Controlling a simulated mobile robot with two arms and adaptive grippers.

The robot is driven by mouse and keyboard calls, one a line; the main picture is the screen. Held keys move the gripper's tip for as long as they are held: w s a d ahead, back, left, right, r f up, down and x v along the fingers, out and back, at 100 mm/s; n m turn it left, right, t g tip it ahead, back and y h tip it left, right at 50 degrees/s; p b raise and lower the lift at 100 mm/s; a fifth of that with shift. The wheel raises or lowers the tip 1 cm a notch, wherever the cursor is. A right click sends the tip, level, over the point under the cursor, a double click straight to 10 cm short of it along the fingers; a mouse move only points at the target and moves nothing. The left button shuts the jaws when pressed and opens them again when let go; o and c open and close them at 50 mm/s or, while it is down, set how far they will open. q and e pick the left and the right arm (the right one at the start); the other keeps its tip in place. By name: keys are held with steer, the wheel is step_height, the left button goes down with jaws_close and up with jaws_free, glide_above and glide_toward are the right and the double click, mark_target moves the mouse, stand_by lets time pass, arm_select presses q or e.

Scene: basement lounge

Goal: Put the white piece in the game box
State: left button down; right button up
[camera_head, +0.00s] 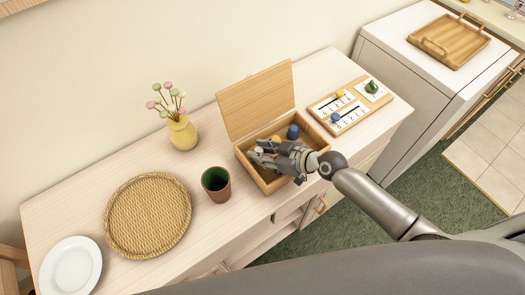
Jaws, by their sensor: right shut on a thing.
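The game box (264,187) is an open wooden box on the light wood cabinet, with its lid (257,97) raised at the back. My right gripper (260,156) reaches in from the right, over the box opening. It is shut on a small pale piece, which looks like the white piece (258,149); the fingers hide most of it. A blue piece (292,132) and a yellow piece (277,138) show in the back part of the box. I cannot tell how far the fingertips are above the box floor. My left gripper is not in view.
A wooden game board (326,104) with yellow, blue and green pieces lies right of the box. Left of it stand a dark green and brown cup (216,183), a yellow vase (183,132), a round woven tray (148,215) and a white plate (70,268).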

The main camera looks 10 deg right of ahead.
steer(key=o, duration=0.5)
steer(key=shift+r, duration=0.15)
steer(key=shift+s+d, duration=0.2)
steer(key=shift+d, duration=0.05)
steer(key=b+v, duration=0.1)
steer(key=v, duration=0.9)
steer(key=shift+b, duration=0.3)
steer(key=shift+s+d+r, duration=0.35)
steer(key=shift+s, duration=0.05)
